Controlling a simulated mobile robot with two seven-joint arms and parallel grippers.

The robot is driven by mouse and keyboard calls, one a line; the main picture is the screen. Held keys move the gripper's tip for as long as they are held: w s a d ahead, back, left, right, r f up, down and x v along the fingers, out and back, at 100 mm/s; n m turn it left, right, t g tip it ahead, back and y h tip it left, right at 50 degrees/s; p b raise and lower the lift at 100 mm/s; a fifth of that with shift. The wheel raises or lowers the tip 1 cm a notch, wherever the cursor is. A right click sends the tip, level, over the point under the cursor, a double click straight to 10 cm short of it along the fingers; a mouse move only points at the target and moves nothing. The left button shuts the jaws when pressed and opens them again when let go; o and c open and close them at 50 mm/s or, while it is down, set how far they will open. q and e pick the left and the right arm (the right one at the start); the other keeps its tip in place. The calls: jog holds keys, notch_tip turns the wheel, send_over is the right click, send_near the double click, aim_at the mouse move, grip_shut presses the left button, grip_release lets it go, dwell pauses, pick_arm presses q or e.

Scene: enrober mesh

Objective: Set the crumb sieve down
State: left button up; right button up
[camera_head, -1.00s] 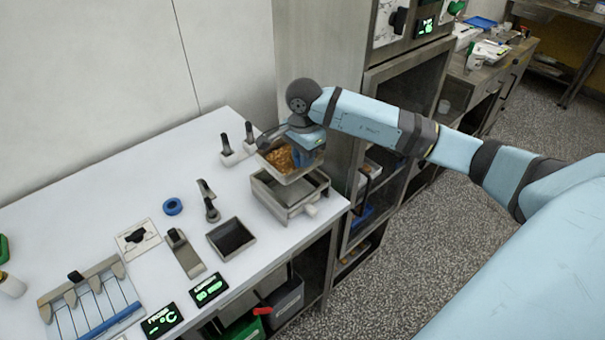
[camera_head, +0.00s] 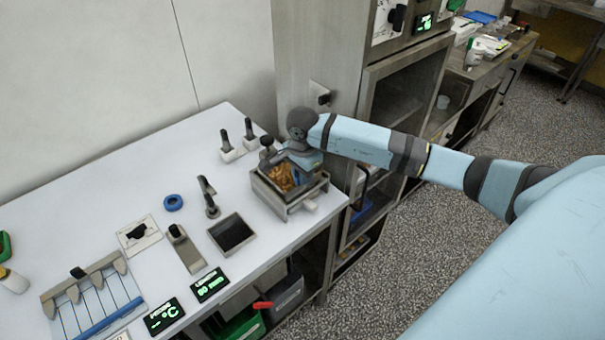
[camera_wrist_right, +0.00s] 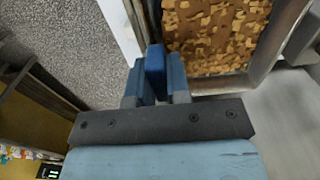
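The crumb sieve (camera_head: 281,178) is a square metal frame with brown and golden crumbs in it. It sits low within the upper edges of a steel box (camera_head: 292,208) at the table's right end. I cannot tell whether it rests on the box. My right gripper (camera_head: 309,167) is over the sieve's right side. In the right wrist view the right gripper's fingers (camera_wrist_right: 156,78) are closed around a blue grip, and the crumb-filled sieve (camera_wrist_right: 213,38) lies just beyond them. My left gripper is not in view.
A dark square tray (camera_head: 232,234), a blue ring (camera_head: 173,202) and several small tools stand on the white table (camera_head: 90,205) left of the box. A steel cabinet (camera_head: 322,60) stands close behind and right.

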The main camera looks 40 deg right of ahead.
jog(key=o, duration=0.4)
jog(key=shift+r, duration=0.1)
